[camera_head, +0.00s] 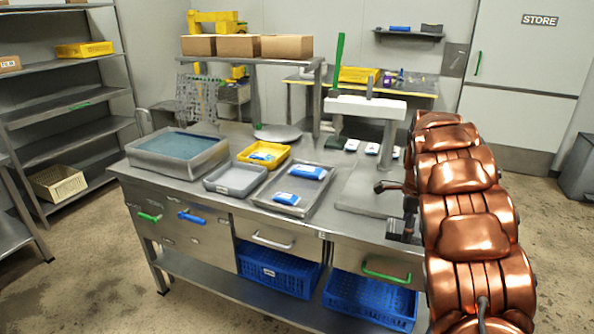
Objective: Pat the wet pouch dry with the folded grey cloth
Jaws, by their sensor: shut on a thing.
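Two blue-and-white pouches lie flat in a shallow metal tray (265,199): a rear pouch (307,172) and a front pouch (286,198). Another pouch (262,156) is in a yellow tray (243,153). I cannot tell which pouch is wet. My gripper (396,207) is at the worktop's right side, right of the metal tray and apart from its pouches. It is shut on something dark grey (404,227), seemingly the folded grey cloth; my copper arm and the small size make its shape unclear.
A water-filled basin (213,157) and an empty-looking grey tray (236,180) stand left of the metal tray. A white-topped stand (365,107) rises behind, with several small white packs near its base. A flat grey plate (362,203) lies between tray and gripper.

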